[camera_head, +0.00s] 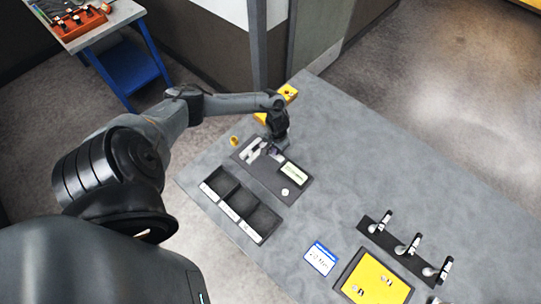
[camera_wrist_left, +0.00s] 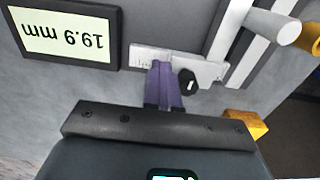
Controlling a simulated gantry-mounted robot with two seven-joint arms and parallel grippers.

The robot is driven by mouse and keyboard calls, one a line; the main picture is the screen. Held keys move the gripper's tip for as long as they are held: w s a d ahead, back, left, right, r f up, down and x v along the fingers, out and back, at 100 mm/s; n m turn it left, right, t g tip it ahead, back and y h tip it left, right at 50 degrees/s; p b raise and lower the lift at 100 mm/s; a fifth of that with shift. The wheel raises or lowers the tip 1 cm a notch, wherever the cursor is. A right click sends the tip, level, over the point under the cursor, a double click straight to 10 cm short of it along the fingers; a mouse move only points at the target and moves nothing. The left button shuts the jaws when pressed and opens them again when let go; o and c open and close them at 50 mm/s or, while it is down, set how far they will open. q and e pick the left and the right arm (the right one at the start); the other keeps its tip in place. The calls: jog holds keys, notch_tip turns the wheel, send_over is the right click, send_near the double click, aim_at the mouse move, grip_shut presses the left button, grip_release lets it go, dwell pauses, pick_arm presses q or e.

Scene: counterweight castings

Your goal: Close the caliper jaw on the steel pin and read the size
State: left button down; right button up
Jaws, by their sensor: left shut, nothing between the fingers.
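The caliper shows as a pale scale and slider (camera_wrist_left: 205,70) with white jaws (camera_wrist_left: 230,30) in the left wrist view. It lies on a dark base (camera_head: 268,181) in the head view.
A black three-compartment tray (camera_head: 265,237) stands in front of the base. A blue-edged card (camera_head: 321,258), a yellow plate (camera_head: 392,290) and a dark rack (camera_head: 385,239) with three upright pieces stand at lower right. A yellow block (camera_head: 289,92) is behind my wrist. The table's right middle is clear.

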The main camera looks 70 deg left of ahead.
pick_arm(q)
jog(key=shift+s+a, duration=0.1)
jog(key=shift+a, duration=0.1)
jog(key=shift+a+p, duration=0.1)
jog(key=shift+p, duration=0.25)
dwell(0.6)
jog(key=shift+s+a+f, duration=0.1)
dwell(0.8)
jog(key=shift+r+p, duration=0.45)
jog(key=shift+p, duration=0.05)
jog(key=shift+s+a+r+p, duration=0.1)
jog(key=shift+r+p, duration=0.55)
jog(key=shift+p, duration=0.05)
jog(key=r+p, duration=0.3)
jog(key=shift+d+r+p, duration=0.15)
jog(key=shift+d+p, duration=0.05)
jog(key=shift+p, duration=0.2)
jog(key=shift+w+r+p, duration=0.2)
jog(key=shift+r+p, duration=0.25)
jog(key=shift+r, duration=0.4)
